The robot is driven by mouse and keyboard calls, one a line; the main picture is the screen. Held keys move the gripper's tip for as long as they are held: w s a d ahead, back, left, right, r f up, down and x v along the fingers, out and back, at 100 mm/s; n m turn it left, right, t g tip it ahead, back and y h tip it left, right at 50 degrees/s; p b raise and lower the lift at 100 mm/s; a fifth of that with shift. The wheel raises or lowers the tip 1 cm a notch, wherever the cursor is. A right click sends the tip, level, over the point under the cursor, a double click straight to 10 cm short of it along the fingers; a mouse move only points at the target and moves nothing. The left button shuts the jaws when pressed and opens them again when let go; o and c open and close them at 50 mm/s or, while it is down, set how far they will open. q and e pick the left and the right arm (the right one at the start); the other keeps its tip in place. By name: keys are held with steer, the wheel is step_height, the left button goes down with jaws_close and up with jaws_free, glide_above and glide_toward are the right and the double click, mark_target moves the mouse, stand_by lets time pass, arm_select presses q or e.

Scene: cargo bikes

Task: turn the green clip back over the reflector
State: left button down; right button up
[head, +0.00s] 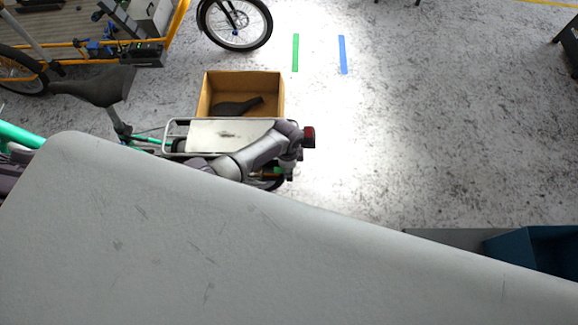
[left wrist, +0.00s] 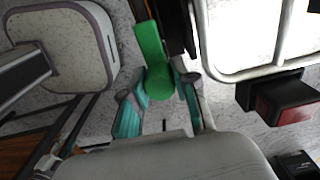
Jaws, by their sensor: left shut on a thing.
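The green clip (left wrist: 150,45) shows in the left wrist view as a bright green bar with a rounded end. That rounded end lies between the teal fingertips of my left gripper (left wrist: 160,92), which is shut on it. The red reflector (left wrist: 290,112), in a black housing, is to the right of the clip and apart from it, near the rack's end. In the head view my left gripper (head: 282,172) is at the rear end of the bike's rack, with a small bit of green beside it. My arm hides part of the bike there. My right gripper is not in view.
The white-framed rack (head: 212,136) lies close to my left arm; its rail (left wrist: 212,62) is near the gripper. An open cardboard box (head: 240,80) with a dark saddle stands behind it. A grey surface (head: 200,250) fills the foreground.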

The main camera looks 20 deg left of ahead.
arm_select(q)
steer(key=c, duration=0.9)
jaws_free()
steer(key=shift+r, duration=0.1)
step_height(320, 180, up, 12)
steer(key=shift+a+f, duration=0.1)
steer(key=shift+a, duration=0.05)
steer(key=shift+s, duration=0.1)
